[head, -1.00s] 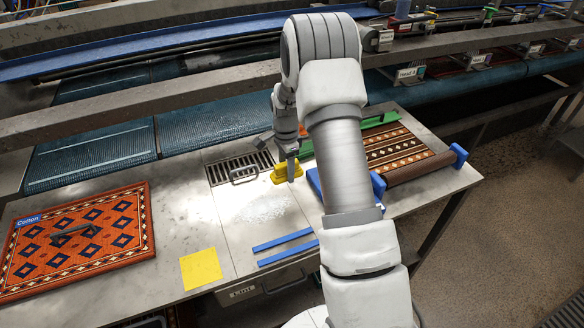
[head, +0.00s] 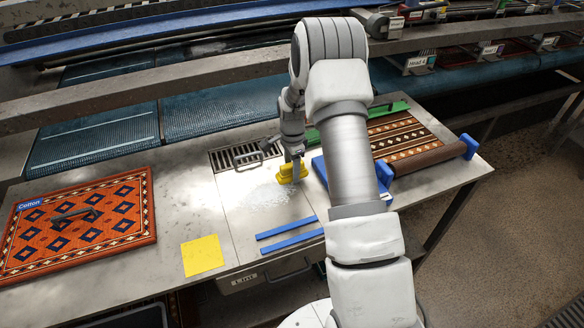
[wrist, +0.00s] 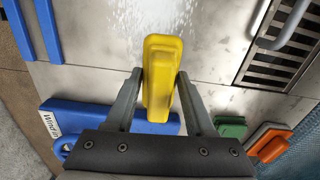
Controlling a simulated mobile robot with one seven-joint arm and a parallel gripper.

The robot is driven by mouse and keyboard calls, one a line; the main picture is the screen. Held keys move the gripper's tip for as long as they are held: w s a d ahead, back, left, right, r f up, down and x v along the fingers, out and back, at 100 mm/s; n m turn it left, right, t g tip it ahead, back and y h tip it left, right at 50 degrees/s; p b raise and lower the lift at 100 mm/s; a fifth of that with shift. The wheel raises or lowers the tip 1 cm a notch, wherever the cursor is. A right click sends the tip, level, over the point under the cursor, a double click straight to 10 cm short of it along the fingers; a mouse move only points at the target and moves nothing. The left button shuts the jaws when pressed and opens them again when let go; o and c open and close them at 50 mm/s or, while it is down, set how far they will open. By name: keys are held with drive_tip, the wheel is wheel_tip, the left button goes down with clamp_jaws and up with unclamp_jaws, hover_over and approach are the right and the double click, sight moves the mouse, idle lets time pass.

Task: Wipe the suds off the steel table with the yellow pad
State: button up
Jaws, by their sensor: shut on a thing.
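The yellow pad (head: 287,173) is held between the two fingers of my gripper (head: 297,166) over the steel table (head: 165,220). In the wrist view the fingers of my gripper (wrist: 159,88) press on both sides of the yellow pad (wrist: 161,70). The white suds (head: 262,196) form a patch on the table just left of and in front of the pad. The suds (wrist: 175,14) also show beyond the pad in the wrist view. I cannot tell whether the pad touches the table.
A drain grate (head: 240,156) with a handle lies behind the suds. Two blue strips (head: 288,235) lie in front of them. A yellow square (head: 202,255) and an orange patterned rug (head: 85,228) are at left. A rolled rug (head: 425,160) with blue end pieces is at right.

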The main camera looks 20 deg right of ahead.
drive_tip(key=shift+f+b, duration=0.8)
drive_tip(key=shift+f, duration=0.2)
idle(0.5)
